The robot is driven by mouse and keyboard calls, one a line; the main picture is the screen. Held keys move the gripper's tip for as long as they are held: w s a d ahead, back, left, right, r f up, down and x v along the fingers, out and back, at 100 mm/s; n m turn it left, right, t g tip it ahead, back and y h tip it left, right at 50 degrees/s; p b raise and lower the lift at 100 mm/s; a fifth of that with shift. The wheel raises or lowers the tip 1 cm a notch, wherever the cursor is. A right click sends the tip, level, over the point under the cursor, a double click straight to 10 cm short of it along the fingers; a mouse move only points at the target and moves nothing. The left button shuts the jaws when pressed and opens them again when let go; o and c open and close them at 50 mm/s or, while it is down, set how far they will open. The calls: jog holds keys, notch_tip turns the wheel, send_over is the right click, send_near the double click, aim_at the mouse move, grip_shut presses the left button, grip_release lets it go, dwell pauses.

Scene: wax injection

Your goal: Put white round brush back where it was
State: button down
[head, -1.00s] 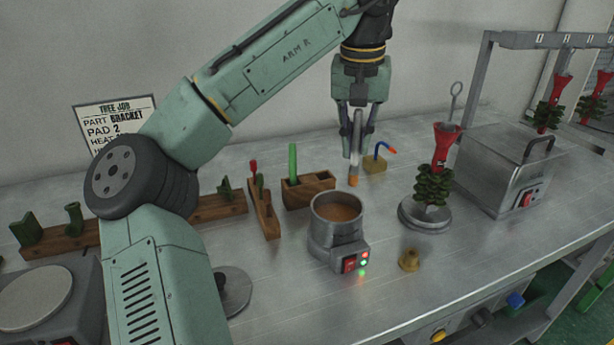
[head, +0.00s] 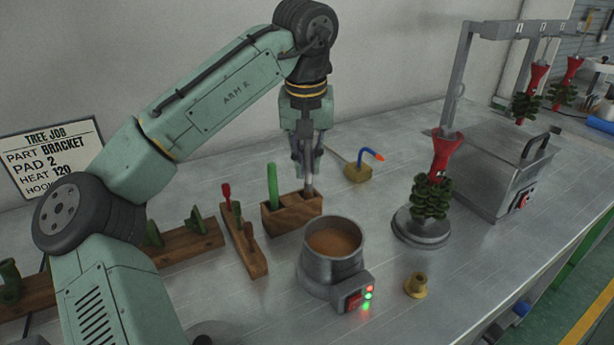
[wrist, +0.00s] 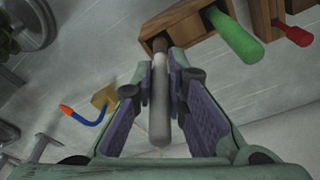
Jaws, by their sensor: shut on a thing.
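My gripper (head: 308,172) is shut on the white round brush (wrist: 159,105), a pale grey-white rod with a brown tip. In the head view the brush (head: 309,182) hangs roughly upright from the fingers at the right end of the wooden holder (head: 285,221). In the wrist view its tip overlaps the edge of the holder (wrist: 190,30); I cannot tell whether it is inside a compartment or just above it. A green-handled tool (head: 272,184) stands in the holder's left part.
A wax pot (head: 333,268) with lit lamps stands in front of the holder. A narrow wooden rack (head: 243,240) is to its left. A brass block with a blue-orange nozzle (head: 358,173) is behind right. A red-topped green tree (head: 433,190) stands further right.

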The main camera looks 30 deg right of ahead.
aim_at(307, 175)
jog(key=shift+f, duration=1.75)
jog(key=shift+f, duration=0.15)
jog(key=c, duration=1.6)
grip_release()
notch_tip(307, 175, up, 12)
jog(key=s+a, duration=0.1)
jog(key=shift+s, duration=0.15)
